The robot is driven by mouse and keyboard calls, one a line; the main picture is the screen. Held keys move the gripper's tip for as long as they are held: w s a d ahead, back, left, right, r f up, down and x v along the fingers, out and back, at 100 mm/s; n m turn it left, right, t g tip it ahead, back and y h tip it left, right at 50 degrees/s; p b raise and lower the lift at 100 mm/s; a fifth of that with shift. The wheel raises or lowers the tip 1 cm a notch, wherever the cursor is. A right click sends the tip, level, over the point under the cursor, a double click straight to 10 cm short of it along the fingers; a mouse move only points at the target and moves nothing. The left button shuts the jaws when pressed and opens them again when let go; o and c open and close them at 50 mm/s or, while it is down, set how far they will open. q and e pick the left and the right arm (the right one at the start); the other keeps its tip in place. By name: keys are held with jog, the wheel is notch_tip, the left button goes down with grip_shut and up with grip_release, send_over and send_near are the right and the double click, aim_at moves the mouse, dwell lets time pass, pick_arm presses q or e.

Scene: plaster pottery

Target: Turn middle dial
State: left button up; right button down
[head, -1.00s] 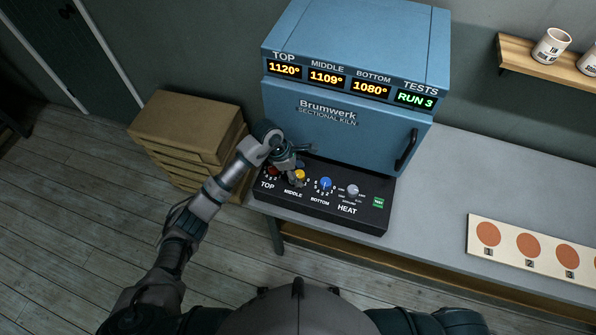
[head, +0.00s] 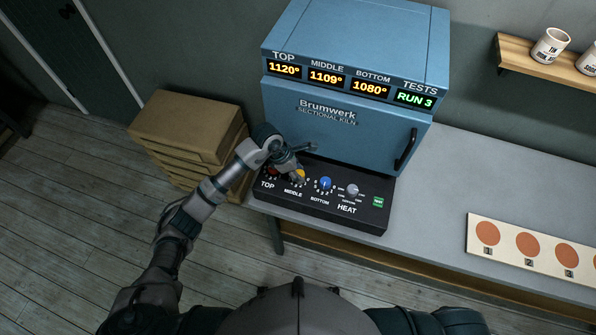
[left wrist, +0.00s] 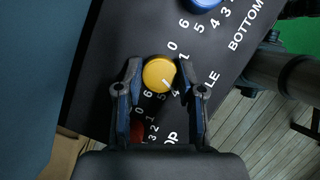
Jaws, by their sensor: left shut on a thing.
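The middle dial (head: 299,174) is a yellow knob on the black control panel (head: 375,217), between the red top dial (head: 273,170) and the blue bottom dial (head: 325,183). My left gripper (head: 299,177) is at the middle dial and partly covers it in the head view. In the left wrist view, the yellow dial (left wrist: 158,73) lies between the two fingers of my left gripper (left wrist: 160,78), which are shut on it. Its white pointer mark is toward the lower right, near the 4. My right gripper is out of view.
The blue kiln (head: 350,130) stands behind the panel, its displays reading 1120°, 1109°, 1080° and RUN 3. A grey heat knob (head: 352,190) and a green button (head: 377,202) are to the right. Brown boxes (head: 190,128) stand at the left.

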pick_arm(q)
jog(key=n+t, duration=0.1)
jog(key=n, duration=0.1)
jog(key=n+t, duration=0.1)
jog(key=n, duration=0.2)
jog(key=shift+y, duration=0.3)
jog(key=shift+s+d+n+t+y, duration=0.1)
jog(key=shift+n+t+y, duration=0.25)
jog(key=shift+n, duration=0.85)
jog(key=shift+n+t+y, duration=0.25)
jog(key=shift+n+t, duration=0.1)
jog(key=shift+n, duration=0.85)
jog(key=o, duration=1.1)
jog(key=shift+o, duration=0.2)
jog(key=shift+r, duration=0.15)
jog(key=v, duration=1.1)
jog(key=shift+r, duration=0.3)
jog(key=shift+s, duration=0.1)
